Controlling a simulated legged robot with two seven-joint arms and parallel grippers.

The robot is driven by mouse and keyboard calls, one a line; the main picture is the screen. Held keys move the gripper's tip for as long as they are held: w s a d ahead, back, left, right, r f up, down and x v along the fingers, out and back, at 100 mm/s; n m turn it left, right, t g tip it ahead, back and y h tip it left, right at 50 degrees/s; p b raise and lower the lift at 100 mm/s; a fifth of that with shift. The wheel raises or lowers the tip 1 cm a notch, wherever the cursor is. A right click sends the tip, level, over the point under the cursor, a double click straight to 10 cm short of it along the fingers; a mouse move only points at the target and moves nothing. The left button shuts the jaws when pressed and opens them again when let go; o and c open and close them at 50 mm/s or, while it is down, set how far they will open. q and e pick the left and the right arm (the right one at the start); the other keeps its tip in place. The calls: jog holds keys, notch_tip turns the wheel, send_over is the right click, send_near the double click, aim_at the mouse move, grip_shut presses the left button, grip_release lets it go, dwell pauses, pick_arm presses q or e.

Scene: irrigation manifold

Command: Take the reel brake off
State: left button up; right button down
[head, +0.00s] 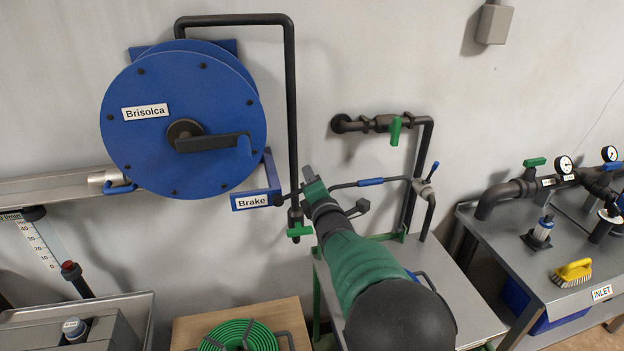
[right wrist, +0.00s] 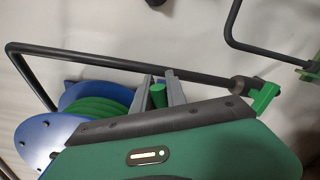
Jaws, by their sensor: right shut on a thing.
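The blue hose reel (head: 165,150), labelled Brisolca, hangs on the wall at upper left in the head view, with a dark crank on its face. Below its right side is a blue bracket labelled Brake (head: 252,200). A thin dark brake lever (head: 287,197) runs from it to my right gripper (head: 311,183). In the right wrist view, a green grip (right wrist: 158,96) sits between the two grey fingers of my right gripper (right wrist: 163,88), which is shut on it. The reel (right wrist: 85,115) shows behind at left, with green hose on it. My left gripper is not in view.
A dark pipe (head: 291,110) with a green-handled valve (head: 299,230) runs down close beside my right gripper. Another pipe with a green valve handle (head: 395,131) is to the right. A grey bench (head: 478,305) and a wooden table (head: 190,328) stand below.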

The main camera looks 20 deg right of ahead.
jog(key=shift+a+r, duration=0.1)
jog(key=shift+r, duration=0.2)
jog(key=c, duration=1.6)
grip_release()
jog(key=shift+c, duration=0.2)
jog(key=shift+o, duration=1.3)
jog(key=shift+a, duration=0.15)
jog(key=s, duration=1.6)
jog(key=shift+s+a+f, duration=0.15)
jog(key=shift+s+a, duration=0.15)
